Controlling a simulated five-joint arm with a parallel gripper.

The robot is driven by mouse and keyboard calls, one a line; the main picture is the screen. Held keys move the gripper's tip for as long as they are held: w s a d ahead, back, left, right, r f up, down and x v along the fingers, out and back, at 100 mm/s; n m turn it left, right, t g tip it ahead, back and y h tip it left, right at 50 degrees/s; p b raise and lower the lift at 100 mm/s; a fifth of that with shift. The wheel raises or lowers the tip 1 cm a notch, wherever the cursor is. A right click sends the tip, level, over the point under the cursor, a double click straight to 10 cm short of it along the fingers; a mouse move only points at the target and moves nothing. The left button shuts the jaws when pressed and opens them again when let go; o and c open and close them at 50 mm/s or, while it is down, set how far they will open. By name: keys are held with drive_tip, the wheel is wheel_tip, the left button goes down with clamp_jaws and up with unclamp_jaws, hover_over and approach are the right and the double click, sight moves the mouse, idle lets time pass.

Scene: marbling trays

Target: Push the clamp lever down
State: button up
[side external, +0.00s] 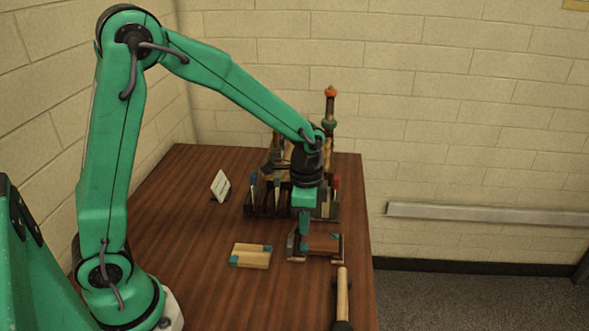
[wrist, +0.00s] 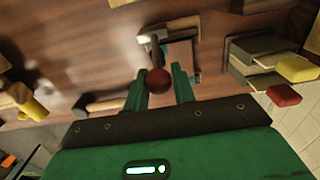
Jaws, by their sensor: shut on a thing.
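The clamp (side external: 296,258) stands on the table below my gripper, with a reddish-brown block with teal ends (side external: 322,243) in it. In the wrist view the clamp lever (wrist: 158,80) ends in a dark red ball knob, and a metal part of the clamp (wrist: 155,38) shows behind it. My gripper (side external: 304,228) points down at the clamp. Its two green fingers (wrist: 160,88) stand on both sides of the knob and are shut on it. In the side view the fingers hide the knob, and the lever's angle is hard to tell.
A pale block with teal corners (side external: 251,255) lies left of the clamp. A wooden-handled tool (side external: 342,295) lies in front. A tool rack (side external: 262,203) and an orange-topped post (side external: 330,110) stand behind. A white card (side external: 220,185) stands back left. The table's left front is clear.

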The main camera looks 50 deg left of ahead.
drive_tip(key=shift+w+d+f, duration=0.2)
drive_tip(key=shift+w, duration=0.05)
drive_tip(key=shift+w+d+f, duration=0.15)
drive_tip(key=shift+w+d, duration=0.05)
idle(0.3)
drive_tip(key=o, duration=0.6)
drive_tip(key=shift+c, duration=0.2)
drive_tip(key=shift+s+a+r, duration=0.25)
drive_tip(key=shift+s+a, duration=0.05)
